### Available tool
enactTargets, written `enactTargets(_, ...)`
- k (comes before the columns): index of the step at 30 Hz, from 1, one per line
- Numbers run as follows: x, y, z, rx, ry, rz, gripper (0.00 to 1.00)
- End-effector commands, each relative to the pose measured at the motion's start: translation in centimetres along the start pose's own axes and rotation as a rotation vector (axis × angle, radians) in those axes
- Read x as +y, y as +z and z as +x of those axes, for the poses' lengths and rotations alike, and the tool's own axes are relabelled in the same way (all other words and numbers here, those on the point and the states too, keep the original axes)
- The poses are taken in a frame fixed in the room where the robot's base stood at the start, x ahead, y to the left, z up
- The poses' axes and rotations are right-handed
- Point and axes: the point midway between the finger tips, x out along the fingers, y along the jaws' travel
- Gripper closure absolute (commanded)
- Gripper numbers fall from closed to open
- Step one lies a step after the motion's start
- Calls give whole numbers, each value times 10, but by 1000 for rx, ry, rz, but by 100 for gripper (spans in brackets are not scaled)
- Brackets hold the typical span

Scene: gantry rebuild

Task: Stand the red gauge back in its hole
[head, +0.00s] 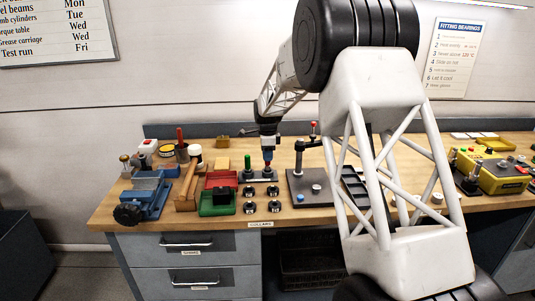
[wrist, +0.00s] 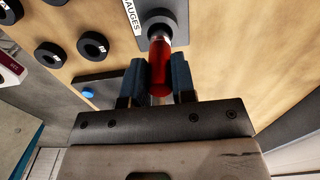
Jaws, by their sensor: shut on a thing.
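The red gauge (wrist: 160,72) is a red cylinder with a paler band towards its far end. My gripper (wrist: 158,82) is shut on it, one blue finger on each side. In the head view my gripper (head: 268,146) points down over the gauge block (head: 258,176), with the red gauge (head: 268,156) below the fingers, roughly upright. In the wrist view the gauge's far end meets a dark grey round part of the block (wrist: 160,14), beside the GAUGES label. I cannot tell how deep it sits in the hole. A green gauge (head: 248,161) stands at the block's left.
Red and green bins (head: 216,203) stand left of the block. Several black collars (head: 262,207) lie in front. A dark plate with a post (head: 308,188) stands close on the right. A blue vise (head: 146,192) is at the far left.

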Motion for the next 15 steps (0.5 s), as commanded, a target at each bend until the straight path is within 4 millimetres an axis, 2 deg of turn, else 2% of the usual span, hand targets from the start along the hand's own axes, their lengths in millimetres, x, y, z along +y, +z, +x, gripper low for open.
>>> enactTargets(15, 0, 0, 10, 0, 1, 0, 100)
